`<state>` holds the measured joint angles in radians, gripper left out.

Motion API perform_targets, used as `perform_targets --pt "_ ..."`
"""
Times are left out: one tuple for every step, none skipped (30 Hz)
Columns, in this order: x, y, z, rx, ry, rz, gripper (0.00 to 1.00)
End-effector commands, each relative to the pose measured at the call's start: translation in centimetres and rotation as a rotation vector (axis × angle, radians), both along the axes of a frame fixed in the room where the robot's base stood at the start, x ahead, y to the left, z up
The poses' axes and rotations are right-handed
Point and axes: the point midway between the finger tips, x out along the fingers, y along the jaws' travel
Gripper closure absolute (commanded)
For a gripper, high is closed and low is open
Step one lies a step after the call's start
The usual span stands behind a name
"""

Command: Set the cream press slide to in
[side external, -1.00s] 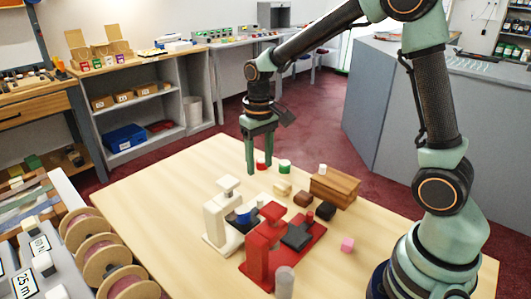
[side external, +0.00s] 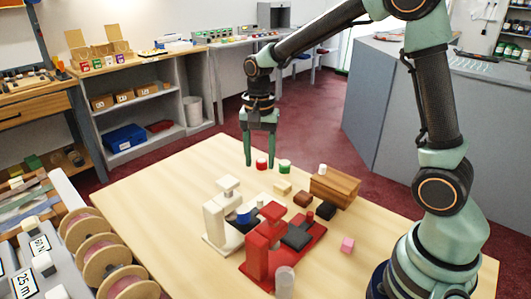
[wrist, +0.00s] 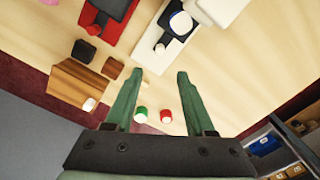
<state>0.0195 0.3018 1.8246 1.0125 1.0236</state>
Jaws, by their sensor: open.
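The cream press (side external: 218,224) stands on the wooden table, left of the red press (side external: 262,250). In the wrist view the cream press (wrist: 214,10) is cut off by the top edge. Its dark slide (wrist: 176,24) carries a blue and white round piece (wrist: 181,22). In the side view the blue piece (side external: 243,214) shows beside the press column. How far the slide is in is hard to tell. My gripper (side external: 260,158) is open and empty, pointing down behind the cream press and apart from it. Its fingers (wrist: 160,74) show in the wrist view.
Red (side external: 261,164) and green (side external: 285,167) cylinders stand near my fingers. A grey cylinder (side external: 285,280) stands at the front. The table's left part is clear.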

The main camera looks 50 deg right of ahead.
Motion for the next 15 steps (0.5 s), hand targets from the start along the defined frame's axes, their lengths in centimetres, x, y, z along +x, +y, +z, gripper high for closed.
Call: perform_targets --pt "0.0 0.0 0.0 0.000 0.000 -0.087 0.45" --pt "0.0 0.0 0.0 0.000 0.000 -0.137 0.45" --pt "0.0 0.0 0.0 0.001 0.000 -0.195 0.45" --pt "0.0 0.0 0.0 0.001 0.000 -0.234 0.45" --pt "0.0 0.0 0.0 0.001 0.000 -0.267 0.45" --pt "0.0 0.0 0.0 0.001 0.000 -0.303 0.45" --pt "0.0 0.0 0.0 0.001 0.000 -0.325 0.45" --pt "0.0 0.0 0.0 0.001 0.000 -0.343 0.45" --pt "0.0 0.0 -0.1 0.001 0.000 -0.359 0.45" --pt "0.0 0.0 -0.2 0.001 0.000 -0.368 0.45" --pt "0.0 0.0 -0.3 0.001 0.000 -0.373 0.45" --pt "0.0 0.0 -0.6 0.000 0.001 -0.376 0.45" --pt "0.0 0.0 -0.8 0.001 0.002 -0.376 0.45" --pt "0.0 0.0 -1.1 0.000 0.003 -0.376 0.45" --pt "0.0 0.0 -1.7 0.000 0.003 -0.375 0.45"
